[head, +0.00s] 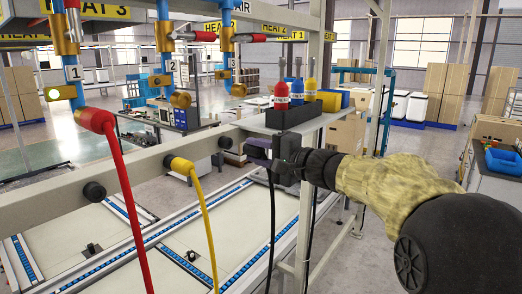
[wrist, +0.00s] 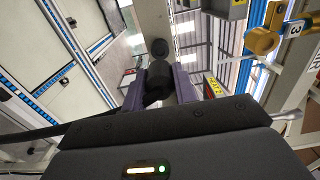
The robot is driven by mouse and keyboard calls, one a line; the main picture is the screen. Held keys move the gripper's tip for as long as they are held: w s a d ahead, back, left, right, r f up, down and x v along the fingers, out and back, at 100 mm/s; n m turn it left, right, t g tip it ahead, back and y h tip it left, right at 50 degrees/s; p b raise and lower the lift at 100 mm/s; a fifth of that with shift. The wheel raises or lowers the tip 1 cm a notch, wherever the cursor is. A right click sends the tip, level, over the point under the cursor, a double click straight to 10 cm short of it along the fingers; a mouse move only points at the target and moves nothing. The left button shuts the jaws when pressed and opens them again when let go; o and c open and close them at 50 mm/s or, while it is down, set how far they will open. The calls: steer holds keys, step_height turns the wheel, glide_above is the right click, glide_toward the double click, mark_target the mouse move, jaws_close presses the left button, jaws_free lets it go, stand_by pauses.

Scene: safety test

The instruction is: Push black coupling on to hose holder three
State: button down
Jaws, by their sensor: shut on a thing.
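My gripper (head: 287,158) is to the right of the rail's end in the head view, shut on the black coupling, which my gripper hides there. In the wrist view the black coupling (wrist: 158,82) sits between the purple fingers. A black hose (head: 271,225) hangs below my gripper. Hose holder three (head: 225,142) is a black knob on the grey rail (head: 135,172), left of my gripper and apart from it; nothing is seen on it. In the wrist view a round black end shows ahead of the fingers; I cannot tell whether it is coupling or holder.
A yellow coupling (head: 181,166) with its hose is on the second holder. The first holder (head: 94,191) is bare. A red coupling (head: 97,120) hangs at valve 1. Blue valves with brass fittings (head: 237,89) hang above the rail. A black bottle tray (head: 293,114) stands behind my gripper.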

mark_target(245, 148)
steer(key=shift+r+p+x, duration=0.2)
steer(key=shift+p+x, duration=0.35)
steer(key=shift+x, duration=0.6)
steer(key=shift+p+x, duration=0.5)
steer(key=shift+x, duration=0.5)
steer(key=shift+a+f+b, duration=0.1)
steer(key=shift+f+b, duration=0.05)
steer(key=shift+b, duration=0.5)
steer(key=shift+s, duration=0.2)
steer(key=shift+b, duration=1.15)
steer(key=shift+w+a, duration=0.45)
stand_by(0.6)
steer(key=c, duration=1)
jaws_free()
steer(key=shift+c, duration=0.2)
steer(key=b+v, duration=0.7)
steer(key=v, duration=1)
steer(key=shift+s, duration=0.2)
